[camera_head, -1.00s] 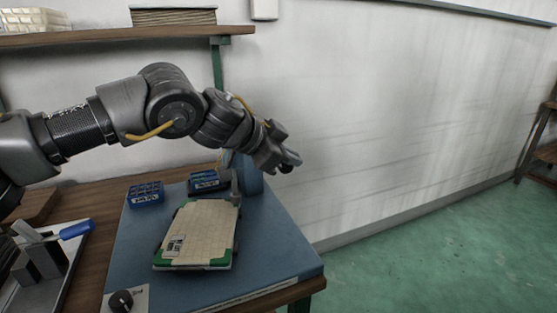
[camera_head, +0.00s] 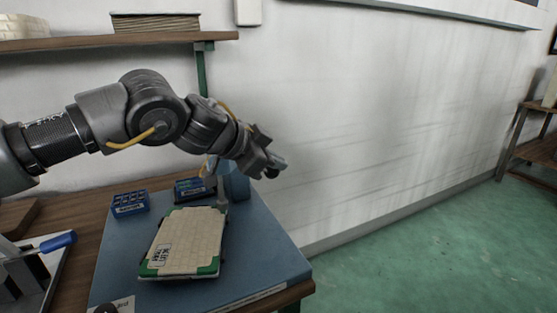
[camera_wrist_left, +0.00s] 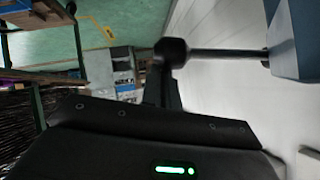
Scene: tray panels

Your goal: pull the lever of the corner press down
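The corner press (camera_head: 236,182) is a blue upright body at the back right corner of the blue work surface (camera_head: 262,250), partly behind my left gripper. In the left wrist view its blue body (camera_wrist_left: 295,40) is at the upper right. The press lever (camera_wrist_left: 225,54) is a dark bar running from that body to a round black knob (camera_wrist_left: 172,50). My left gripper (camera_head: 270,167) is at the knob end, beside and above the press. A dark finger (camera_wrist_left: 163,88) reaches up to the knob; I cannot tell whether the fingers are closed on it. My right gripper is not in view.
A pale panel with green corners (camera_head: 187,242) lies in front of the press. Two blue bins (camera_head: 130,203) (camera_head: 193,187) stand behind it. A blue-handled clamp (camera_head: 60,242) is at the left. A shelf (camera_head: 110,40) hangs above; open floor (camera_head: 420,260) lies right.

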